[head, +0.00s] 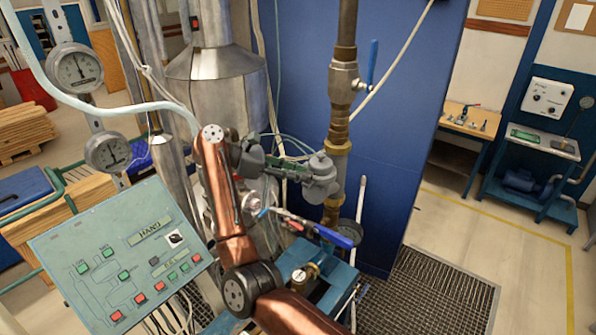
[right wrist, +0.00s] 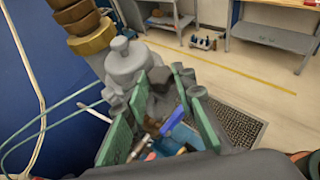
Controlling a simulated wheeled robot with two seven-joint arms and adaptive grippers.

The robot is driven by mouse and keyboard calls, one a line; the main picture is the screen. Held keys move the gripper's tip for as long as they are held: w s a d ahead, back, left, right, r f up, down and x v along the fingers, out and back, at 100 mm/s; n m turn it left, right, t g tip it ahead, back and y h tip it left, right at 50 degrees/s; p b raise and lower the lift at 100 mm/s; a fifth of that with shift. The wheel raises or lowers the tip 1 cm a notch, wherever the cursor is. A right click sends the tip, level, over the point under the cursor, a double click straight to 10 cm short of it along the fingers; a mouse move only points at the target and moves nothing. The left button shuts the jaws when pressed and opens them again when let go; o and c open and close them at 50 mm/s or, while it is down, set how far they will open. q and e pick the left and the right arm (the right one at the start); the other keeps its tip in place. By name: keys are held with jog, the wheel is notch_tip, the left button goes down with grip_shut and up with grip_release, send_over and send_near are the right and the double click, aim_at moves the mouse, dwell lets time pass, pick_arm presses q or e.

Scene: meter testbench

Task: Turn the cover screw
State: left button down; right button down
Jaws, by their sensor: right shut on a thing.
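A grey metal meter body (head: 320,180) sits on the vertical brass pipe, with round caps. It also shows in the right wrist view (right wrist: 128,68), just ahead of and left of the fingers. My right gripper (head: 288,166) reaches in from the left of the meter, at the end of my copper arm. In the right wrist view, the green finger pads of my right gripper (right wrist: 167,92) stand either side of a small dark grey part at the meter's side. It is shut on this part, apparently the cover screw (right wrist: 160,76); the fingers hide much of it. My left gripper is not seen.
A blue-handled lever (head: 332,237) lies below the meter. A green control panel (head: 117,255) stands at the lower left. Two round gauges (head: 76,68) hang at the upper left. A blue wall panel (head: 400,130) is close behind the pipe. A floor grate (head: 440,290) lies to the right.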

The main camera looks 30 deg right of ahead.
dwell(0.4)
jog(key=c, duration=1.6)
grip_release()
jog(key=shift+d, duration=0.1)
notch_tip(320, 180, up, 10)
